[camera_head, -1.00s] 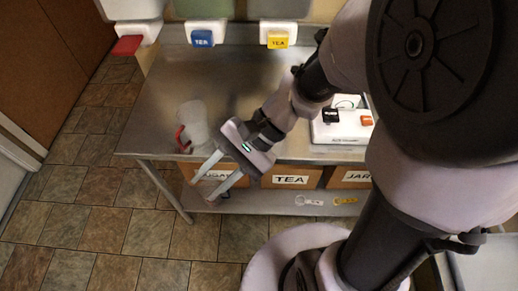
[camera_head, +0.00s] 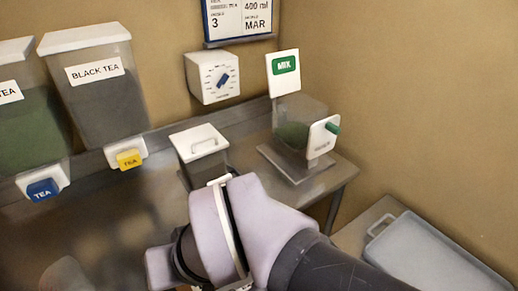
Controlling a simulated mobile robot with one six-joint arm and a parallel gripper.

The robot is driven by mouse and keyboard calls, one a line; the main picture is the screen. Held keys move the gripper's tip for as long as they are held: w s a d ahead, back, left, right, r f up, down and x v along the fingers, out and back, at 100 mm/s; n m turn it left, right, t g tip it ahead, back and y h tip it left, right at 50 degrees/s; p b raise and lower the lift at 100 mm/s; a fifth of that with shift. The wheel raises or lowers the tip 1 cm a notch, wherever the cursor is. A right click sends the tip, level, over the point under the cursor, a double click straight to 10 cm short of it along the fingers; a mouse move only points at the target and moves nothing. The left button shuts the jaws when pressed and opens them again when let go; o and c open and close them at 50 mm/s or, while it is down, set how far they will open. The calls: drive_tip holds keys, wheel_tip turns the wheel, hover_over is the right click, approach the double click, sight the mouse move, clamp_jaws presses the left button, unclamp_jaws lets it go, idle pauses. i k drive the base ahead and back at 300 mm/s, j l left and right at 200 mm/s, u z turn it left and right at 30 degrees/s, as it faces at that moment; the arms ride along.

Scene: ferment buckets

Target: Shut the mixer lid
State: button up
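The mixer is a clear box (camera_head: 292,123) with green contents, on a metal base at the right end of the steel counter. Its white lid (camera_head: 283,74), with a green label that seems to read MIX, stands upright at the back of the box, so the box top is open. A white panel (camera_head: 322,138) with a green knob is on its right side. My arm crosses the lower middle of the view, in front of the counter and left of the mixer. I cannot make out my gripper's fingers now.
A lidded grey container (camera_head: 200,147) stands left of the mixer, close behind my arm. A white dial box (camera_head: 213,77) hangs on the wall. A black tea bin (camera_head: 104,97) with a yellow tap (camera_head: 129,159) is at left. A grey tray (camera_head: 430,262) lies at lower right.

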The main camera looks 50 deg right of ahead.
sight(283, 67)
drive_tip(key=z, duration=2)
